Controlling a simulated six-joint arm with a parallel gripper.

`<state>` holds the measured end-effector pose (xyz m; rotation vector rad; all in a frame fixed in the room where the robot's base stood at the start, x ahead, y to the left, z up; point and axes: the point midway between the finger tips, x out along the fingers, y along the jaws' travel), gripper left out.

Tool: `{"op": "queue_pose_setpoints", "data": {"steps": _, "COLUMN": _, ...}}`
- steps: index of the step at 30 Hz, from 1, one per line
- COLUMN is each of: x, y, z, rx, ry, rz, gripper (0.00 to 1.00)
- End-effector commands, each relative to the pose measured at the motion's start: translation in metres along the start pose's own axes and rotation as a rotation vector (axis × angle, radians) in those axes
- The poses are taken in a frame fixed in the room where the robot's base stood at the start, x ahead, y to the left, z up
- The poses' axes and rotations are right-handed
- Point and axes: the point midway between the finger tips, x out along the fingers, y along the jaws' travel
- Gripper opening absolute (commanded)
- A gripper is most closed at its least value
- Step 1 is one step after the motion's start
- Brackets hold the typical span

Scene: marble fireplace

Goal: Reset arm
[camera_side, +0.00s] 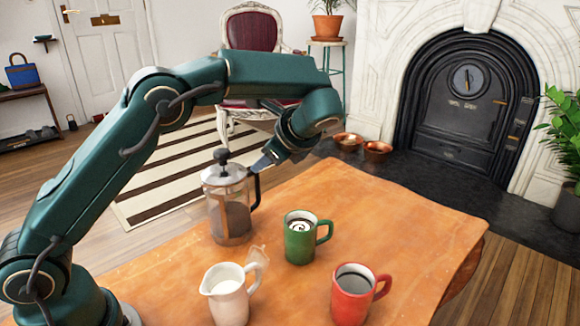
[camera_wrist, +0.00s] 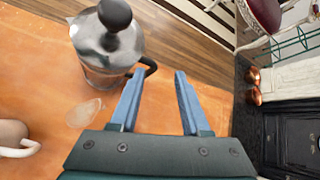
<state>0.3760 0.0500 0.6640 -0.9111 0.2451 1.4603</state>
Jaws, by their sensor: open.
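My gripper (camera_side: 262,163) is open and empty, with its blue fingers beside the handle side of the French press (camera_side: 229,218). In the wrist view my gripper (camera_wrist: 158,76) shows both fingers apart. The French press (camera_wrist: 98,60) stands upright there, its dark handle close to the left fingertip. I cannot tell whether they touch. A green mug (camera_side: 297,243) with a dark drink and a white pattern on top stands on the wooden table (camera_side: 420,215). A red mug (camera_side: 351,300) and a white pitcher (camera_side: 227,300) stand nearer the front.
A pale smear (camera_wrist: 84,108) marks the tabletop between press and pitcher. Copper bowls (camera_side: 377,150) sit on the dark hearth before the fireplace (camera_side: 468,100). A red chair (camera_side: 250,32) and a potted plant (camera_side: 327,20) stand behind. The table's right part is clear.

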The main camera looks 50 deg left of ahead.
Motion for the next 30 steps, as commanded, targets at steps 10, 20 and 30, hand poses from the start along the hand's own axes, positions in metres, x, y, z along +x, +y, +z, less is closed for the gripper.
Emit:
{"op": "queue_pose_setpoints", "data": {"steps": 10, "x": -0.033, "y": 0.035, "z": 0.028, "rx": -0.304, "ry": 0.226, "rz": 0.058, "gripper": 0.47}}
{"op": "queue_pose_setpoints", "data": {"steps": 20, "x": -0.072, "y": 0.110, "z": 0.045, "rx": -0.730, "ry": 0.491, "rz": 0.219, "gripper": 0.47}}
{"op": "queue_pose_setpoints", "data": {"steps": 30, "x": -0.098, "y": 0.188, "z": 0.035, "rx": -1.199, "ry": 0.712, "rz": 0.441, "gripper": 0.47}}
